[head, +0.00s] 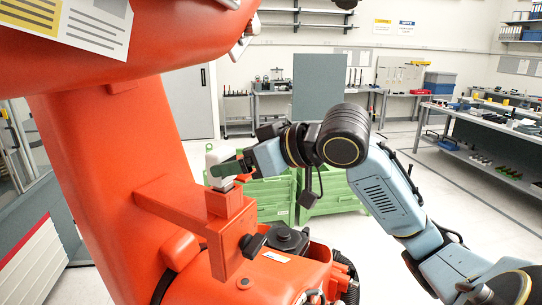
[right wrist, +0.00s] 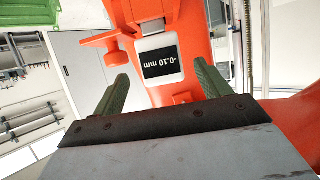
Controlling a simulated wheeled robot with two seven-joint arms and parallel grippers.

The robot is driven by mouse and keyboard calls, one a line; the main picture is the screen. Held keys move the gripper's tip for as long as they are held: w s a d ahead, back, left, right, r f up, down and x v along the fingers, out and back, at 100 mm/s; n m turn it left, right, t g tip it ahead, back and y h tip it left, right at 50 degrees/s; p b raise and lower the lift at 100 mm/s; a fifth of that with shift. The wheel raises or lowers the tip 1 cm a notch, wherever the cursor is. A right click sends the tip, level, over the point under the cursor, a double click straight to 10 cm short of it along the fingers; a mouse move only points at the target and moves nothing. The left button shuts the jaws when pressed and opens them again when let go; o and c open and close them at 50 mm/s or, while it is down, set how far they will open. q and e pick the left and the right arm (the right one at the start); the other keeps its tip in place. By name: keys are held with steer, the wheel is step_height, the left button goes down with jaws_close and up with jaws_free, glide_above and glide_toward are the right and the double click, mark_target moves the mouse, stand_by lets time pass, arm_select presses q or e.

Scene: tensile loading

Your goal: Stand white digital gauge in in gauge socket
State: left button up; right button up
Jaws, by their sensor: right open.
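The white digital gauge (head: 217,155) stands about upright at the top of the orange gauge socket (head: 228,203) in the head view. My right gripper (head: 225,168) reaches in from the right at the gauge. Its green fingers (right wrist: 160,80) are open, one on each side of the gauge, with a visible gap to each side. The gauge's lower end and its seat in the socket are partly hidden. My left gripper is not in view.
The large orange machine (head: 110,170) fills the left and overhangs the upper left. A black knob (head: 253,244) sticks out beside the socket. Green crates (head: 330,190) stand behind on the floor. A workbench (head: 490,150) stands at the right.

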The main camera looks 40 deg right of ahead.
steer(key=b+v, duration=0.2)
steer(key=v, duration=0.6)
steer(key=shift+s+r, duration=0.15)
steer(key=shift+s, duration=0.25)
